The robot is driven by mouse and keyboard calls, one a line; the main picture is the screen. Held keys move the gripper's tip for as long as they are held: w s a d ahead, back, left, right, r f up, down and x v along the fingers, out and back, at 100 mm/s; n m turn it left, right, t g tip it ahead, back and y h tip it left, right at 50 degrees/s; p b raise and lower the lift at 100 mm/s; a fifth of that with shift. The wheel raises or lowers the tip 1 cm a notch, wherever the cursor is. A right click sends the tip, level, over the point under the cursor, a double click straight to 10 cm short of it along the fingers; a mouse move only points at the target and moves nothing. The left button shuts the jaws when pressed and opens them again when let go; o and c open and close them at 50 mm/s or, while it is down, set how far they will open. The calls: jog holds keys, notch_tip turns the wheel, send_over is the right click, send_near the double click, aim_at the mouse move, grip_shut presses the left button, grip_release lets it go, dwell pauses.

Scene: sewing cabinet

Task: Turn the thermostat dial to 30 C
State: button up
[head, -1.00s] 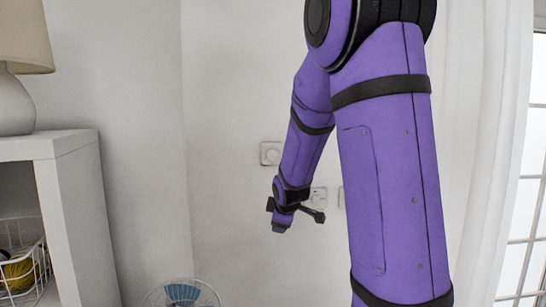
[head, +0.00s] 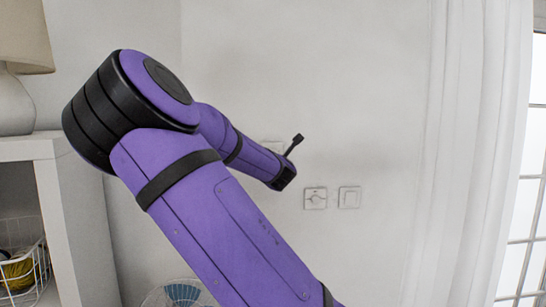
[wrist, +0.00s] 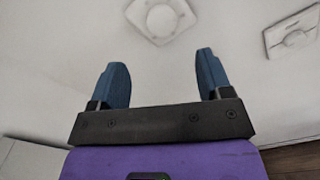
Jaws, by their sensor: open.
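Pale square plates are on the white wall. A second plate (head: 315,197) has a round middle. In the wrist view, a tilted plate with a round raised centre (wrist: 161,17) lies ahead, beyond and between my fingertips. I cannot tell for sure which plate this is, and no dial markings can be read. My gripper (wrist: 161,62) is open and empty, its two blue fingers apart and not touching the plate. In the head view its fingers are hidden behind my arm.
A switch plate (head: 349,197) is right of the second plate. Another plate (wrist: 290,32) shows at the wrist view's right. A white curtain (head: 465,150) hangs right. A shelf (head: 60,150) with a lamp (head: 15,105) stands left; a fan (head: 183,294) is below.

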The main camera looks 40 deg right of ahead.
jog(key=x, duration=1)
jog(key=c, duration=0.9)
